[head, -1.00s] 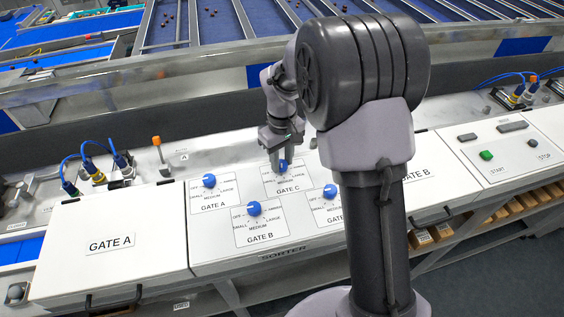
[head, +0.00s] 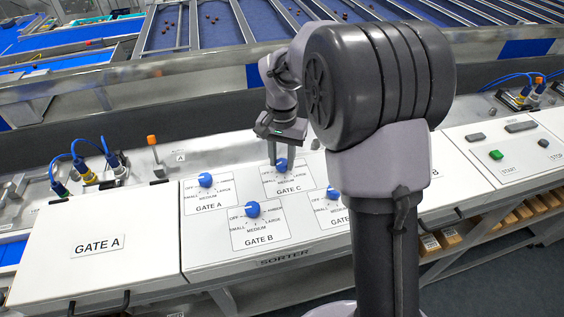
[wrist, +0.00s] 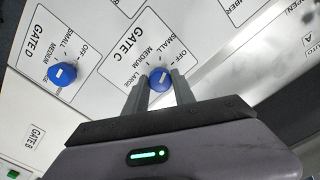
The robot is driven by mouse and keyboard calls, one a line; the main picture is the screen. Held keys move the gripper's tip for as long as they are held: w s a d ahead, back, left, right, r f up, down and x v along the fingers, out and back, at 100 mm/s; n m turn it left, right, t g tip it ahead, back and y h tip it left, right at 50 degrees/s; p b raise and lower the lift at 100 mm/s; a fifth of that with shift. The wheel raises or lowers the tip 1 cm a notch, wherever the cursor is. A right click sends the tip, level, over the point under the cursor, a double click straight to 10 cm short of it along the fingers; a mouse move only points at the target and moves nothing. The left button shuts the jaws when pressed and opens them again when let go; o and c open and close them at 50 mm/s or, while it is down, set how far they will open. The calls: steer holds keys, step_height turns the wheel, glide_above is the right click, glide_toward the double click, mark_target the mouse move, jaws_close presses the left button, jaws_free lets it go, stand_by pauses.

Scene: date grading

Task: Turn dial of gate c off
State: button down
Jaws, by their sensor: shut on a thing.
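The blue gate C dial (head: 281,165) is on the white sorter panel, in the far row, right of the gate A dial. In the wrist view the dial (wrist: 159,80) sits between the two fingertips of my gripper (wrist: 160,86). My gripper (head: 280,158) points down and is shut on the dial. The word SMALL lies above right of the dial in the wrist view, MEDIUM above left and LARGE to its left. A pale mark shows on the dial, but which setting it points to is unclear.
The gate A dial (head: 205,180), gate B dial (head: 252,209) and gate D dial (wrist: 62,74) are close by on the same panel. The green START button (head: 496,155) is to the right. My arm covers part of the panel's right side.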

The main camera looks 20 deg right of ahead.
mark_target(282, 162)
steer(key=shift+m+b, duration=0.85)
steer(key=shift+m, duration=1.25)
steer(key=c, duration=1)
jaws_free()
steer(key=shift+c, duration=0.2)
steer(key=shift+r, duration=0.1)
step_height(282, 162, up, 17)
steer(key=p, duration=0.3)
steer(key=shift+r, duration=0.15)
